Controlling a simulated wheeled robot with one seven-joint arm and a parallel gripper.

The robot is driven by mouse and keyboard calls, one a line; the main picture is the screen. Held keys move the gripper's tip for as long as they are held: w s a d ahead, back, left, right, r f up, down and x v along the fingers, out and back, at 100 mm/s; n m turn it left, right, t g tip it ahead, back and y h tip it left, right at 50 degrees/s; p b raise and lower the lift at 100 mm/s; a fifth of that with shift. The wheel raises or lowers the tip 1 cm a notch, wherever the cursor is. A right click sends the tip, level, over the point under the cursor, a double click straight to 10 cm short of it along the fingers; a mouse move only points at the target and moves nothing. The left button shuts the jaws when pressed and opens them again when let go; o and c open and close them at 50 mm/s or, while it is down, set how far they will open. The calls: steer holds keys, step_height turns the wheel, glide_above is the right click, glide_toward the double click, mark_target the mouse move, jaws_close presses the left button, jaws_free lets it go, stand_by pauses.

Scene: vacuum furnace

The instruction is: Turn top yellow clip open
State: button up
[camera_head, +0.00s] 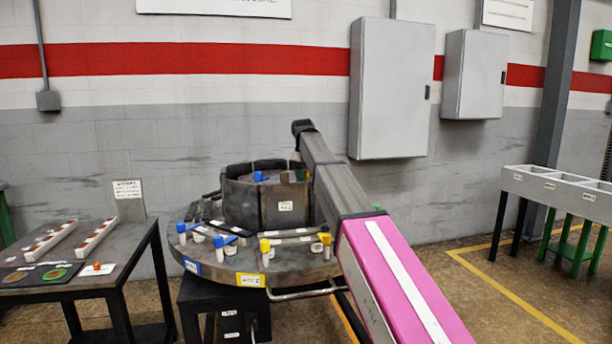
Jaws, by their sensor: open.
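A round furnace base (205,262) bears a dark segmented drum (240,203). Two yellow clips stand on its front rim: a left one (265,245) and a right one (325,238), beside my arm. A blue clip (261,176) sits on top of the drum. No yellow clip shows clearly on the drum's top; its right side is hidden by my arm. I cannot tell whether the clips are open. My arm reaches from the lower right up to the drum's right side. My gripper itself is hidden behind the arm's far end.
Two blue clips (183,231) (220,246) stand on the base's left front. A dark table (120,270) with white racks (97,240) is at left. Grey cabinets (391,88) hang on the wall. A bin bench (560,190) stands at right; the floor before it is clear.

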steer(key=r, duration=0.7)
steer(key=s+r, duration=0.1)
steer(key=r, duration=0.2)
steer(key=shift+a+r, duration=0.3)
steer(key=shift+a, duration=0.1)
